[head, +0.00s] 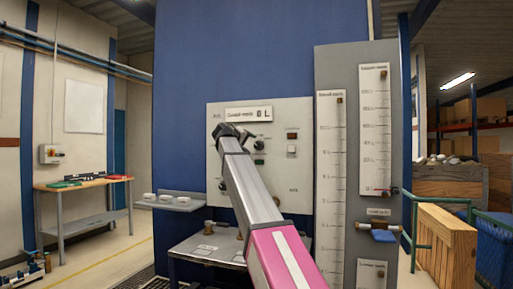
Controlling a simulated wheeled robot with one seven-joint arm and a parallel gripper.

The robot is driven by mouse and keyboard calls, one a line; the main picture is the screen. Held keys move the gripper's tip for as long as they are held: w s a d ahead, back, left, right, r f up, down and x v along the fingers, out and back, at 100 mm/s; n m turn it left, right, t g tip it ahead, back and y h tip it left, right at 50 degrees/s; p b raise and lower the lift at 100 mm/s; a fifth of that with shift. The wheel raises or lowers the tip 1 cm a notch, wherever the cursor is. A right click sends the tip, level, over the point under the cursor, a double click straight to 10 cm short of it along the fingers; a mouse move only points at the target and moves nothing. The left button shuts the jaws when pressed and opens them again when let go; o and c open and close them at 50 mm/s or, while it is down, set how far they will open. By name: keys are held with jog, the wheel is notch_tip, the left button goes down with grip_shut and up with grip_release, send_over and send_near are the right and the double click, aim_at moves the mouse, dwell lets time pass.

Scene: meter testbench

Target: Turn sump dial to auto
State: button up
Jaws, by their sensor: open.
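A pale control panel (300,112) is fixed to the blue wall and carries a display plate (249,114) and several small controls. My gripper (228,130) is open in front of the panel's upper left part, below the display plate. My arm covers the lower middle of the panel. Whether my gripper touches anything is unclear.
A grey board (354,60) with two tall scales stands right of the panel. A small metal table (205,248) is below the panel, and a shelf with white cups (170,203) is at its left. A workbench (80,185) stands far left, a wooden crate (447,240) right.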

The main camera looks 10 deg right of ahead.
aim_at(257, 145)
jog(key=x, duration=0.7)
jog(key=shift+w+d+f, duration=0.15)
jog(key=shift+w+d, duration=0.1)
jog(key=shift+w, duration=0.05)
jog(key=c, duration=0.9)
